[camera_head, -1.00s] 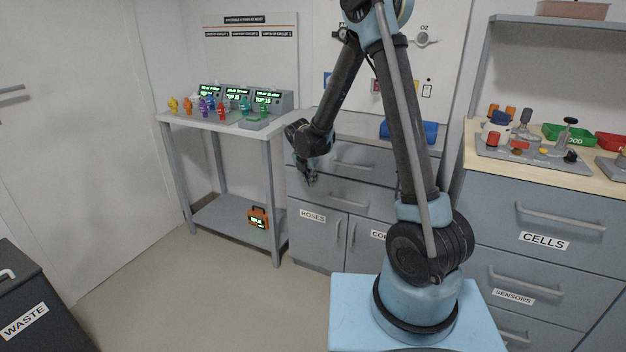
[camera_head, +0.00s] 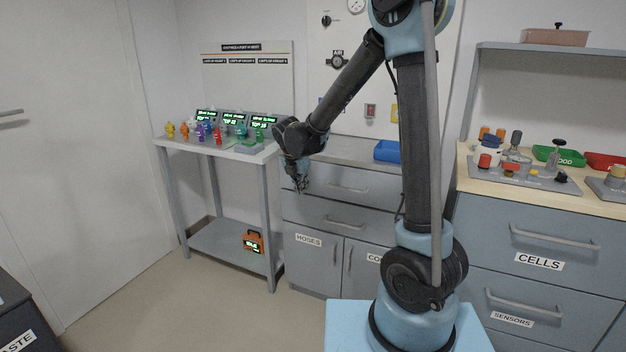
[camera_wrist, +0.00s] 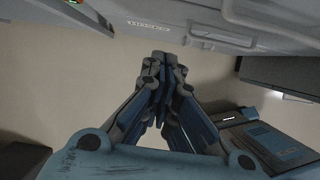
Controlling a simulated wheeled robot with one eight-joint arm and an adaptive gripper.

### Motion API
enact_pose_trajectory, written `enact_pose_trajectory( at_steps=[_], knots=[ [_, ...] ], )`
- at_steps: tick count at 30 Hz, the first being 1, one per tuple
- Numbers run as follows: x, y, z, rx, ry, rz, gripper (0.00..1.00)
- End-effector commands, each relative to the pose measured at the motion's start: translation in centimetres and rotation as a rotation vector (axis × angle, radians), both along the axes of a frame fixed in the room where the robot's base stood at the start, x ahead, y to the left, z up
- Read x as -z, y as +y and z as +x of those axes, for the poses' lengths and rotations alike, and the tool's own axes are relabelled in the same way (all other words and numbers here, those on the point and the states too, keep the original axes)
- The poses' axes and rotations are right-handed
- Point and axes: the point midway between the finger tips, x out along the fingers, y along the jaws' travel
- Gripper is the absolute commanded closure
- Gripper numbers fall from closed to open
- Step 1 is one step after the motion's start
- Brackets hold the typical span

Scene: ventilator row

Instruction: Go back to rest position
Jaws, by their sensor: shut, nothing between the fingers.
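My gripper (camera_head: 301,186) hangs pointing down in front of the grey drawer cabinet in the head view. In the wrist view my gripper (camera_wrist: 162,62) has its fingertips together with nothing between them. Beneath it in that view is bare floor. My upper arm rises from my blue base and the forearm slopes down to the left. The gripper appears clear of the cabinet and table, touching nothing that I can see.
A grey table (camera_head: 174,142) at left bears several coloured bottles and lit displays. An orange case (camera_head: 252,241) sits on its lower shelf. The hoses cabinet (camera_head: 308,262) stands behind my gripper. The cells drawers (camera_head: 538,236) are at right, the waste bin (camera_head: 14,312) at lower left.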

Motion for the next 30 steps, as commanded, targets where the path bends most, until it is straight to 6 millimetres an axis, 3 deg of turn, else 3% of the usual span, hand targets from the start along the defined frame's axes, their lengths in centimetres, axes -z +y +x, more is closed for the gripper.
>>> enact_pose_trajectory(
  at_steps=[8, 15, 30],
  knots=[
    [-3.2, -7.3, -2.6, 0.353, -0.010, 0.124, 1.00],
    [-5.3, -13.6, -6.2, 0.706, -0.024, 0.242, 1.00],
    [-6.4, -23.6, -15.7, 1.447, -0.060, 0.466, 1.00]
  ],
)
